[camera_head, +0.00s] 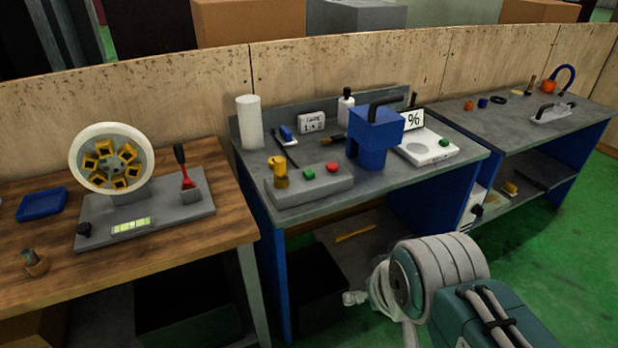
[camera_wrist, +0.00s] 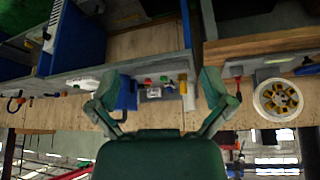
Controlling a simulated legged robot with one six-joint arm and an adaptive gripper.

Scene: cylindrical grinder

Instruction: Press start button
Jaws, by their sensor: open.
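A grey control box (camera_head: 312,190) sits on the middle bench. On its top are a green button (camera_head: 308,173), a red button (camera_head: 332,167) and a yellow knob (camera_head: 280,172). I see no readable start label. Another green button (camera_head: 444,142) is on the white device to the right. My gripper (camera_wrist: 160,92) is open, with its two green fingers spread apart and nothing between them. In the upside-down wrist view, the bench items show small and distant beyond the fingers. My arm is in front of the bench at lower right in the head view, clear of the buttons.
A blue block-shaped device (camera_head: 376,142) with a black handle stands right of the control box. A white cylinder (camera_head: 249,122) stands behind the box. A wheel (camera_head: 112,158) with yellow parts is on the wooden bench (camera_head: 215,232). Green floor (camera_head: 560,250) is open at right.

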